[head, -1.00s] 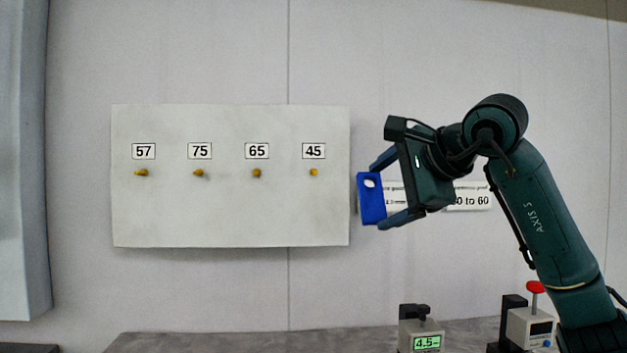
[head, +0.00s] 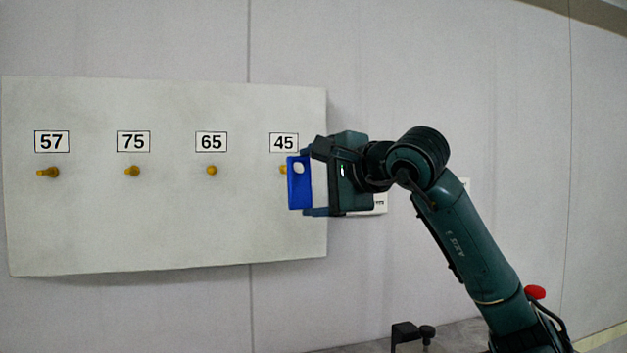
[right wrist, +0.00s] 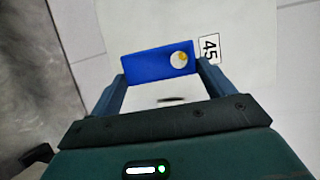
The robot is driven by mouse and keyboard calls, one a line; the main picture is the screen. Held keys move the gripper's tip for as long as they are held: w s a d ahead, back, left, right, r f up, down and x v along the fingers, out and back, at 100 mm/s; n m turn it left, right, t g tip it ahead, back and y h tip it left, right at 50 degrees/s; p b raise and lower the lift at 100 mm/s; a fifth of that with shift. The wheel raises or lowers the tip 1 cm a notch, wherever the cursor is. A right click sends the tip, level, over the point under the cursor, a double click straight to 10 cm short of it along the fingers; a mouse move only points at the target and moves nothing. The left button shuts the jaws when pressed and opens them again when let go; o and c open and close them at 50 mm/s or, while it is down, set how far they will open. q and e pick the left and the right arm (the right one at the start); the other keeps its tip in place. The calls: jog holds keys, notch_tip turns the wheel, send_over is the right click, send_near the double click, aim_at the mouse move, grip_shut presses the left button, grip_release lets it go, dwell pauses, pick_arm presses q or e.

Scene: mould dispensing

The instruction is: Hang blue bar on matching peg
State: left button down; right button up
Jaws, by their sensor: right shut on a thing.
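My right gripper (head: 303,184) is shut on the blue bar (head: 300,193), gripping it by its two ends. The bar is upright in the head view, with a round hole near its top. It is in front of the right part of the white board, just below the label 45 (head: 284,142). The yellow peg under 45 (head: 283,170) shows at the bar's left edge, partly hidden. In the right wrist view the bar (right wrist: 150,67) lies across the fingers, and yellow shows in its hole; I cannot tell whether the peg is inside it. My left gripper is out of view.
The white board (head: 165,235) also bears yellow pegs under 57 (head: 49,172), 75 (head: 132,171) and 65 (head: 211,170). A partly covered wall label (head: 380,203) is behind my right gripper. A dark device (head: 411,332) and a red knob (head: 535,292) are low at the right.

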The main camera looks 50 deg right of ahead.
jog(key=shift+w+d+f, duration=0.1)
jog(key=shift+w+d, duration=0.2)
jog(key=shift+w, duration=0.2)
jog(key=shift+w+d, duration=0.25)
jog(key=shift+w, duration=0.25)
jog(key=shift+w+d+f+p, duration=0.1)
jog(key=shift+w+d+p, duration=0.3)
jog(key=shift+w, duration=0.5)
jog(key=shift+w+d+p, duration=0.2)
jog(key=shift+w+d, duration=0.2)
jog(key=shift+w, duration=0.25)
jog(key=shift+w+d+p, duration=0.15)
jog(key=shift+w+d, duration=0.25)
jog(key=shift+w, duration=0.25)
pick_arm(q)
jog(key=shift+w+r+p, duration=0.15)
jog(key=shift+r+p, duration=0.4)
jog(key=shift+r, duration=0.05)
pick_arm(e)
jog(key=shift+w+d+f, duration=0.15)
jog(key=shift+w+d, duration=0.15)
jog(key=shift+w, duration=0.25)
jog(key=shift+w+d+f, duration=0.1)
jog(key=shift+w+d, duration=0.2)
jog(key=shift+w, duration=0.25)
jog(key=o, duration=0.9)
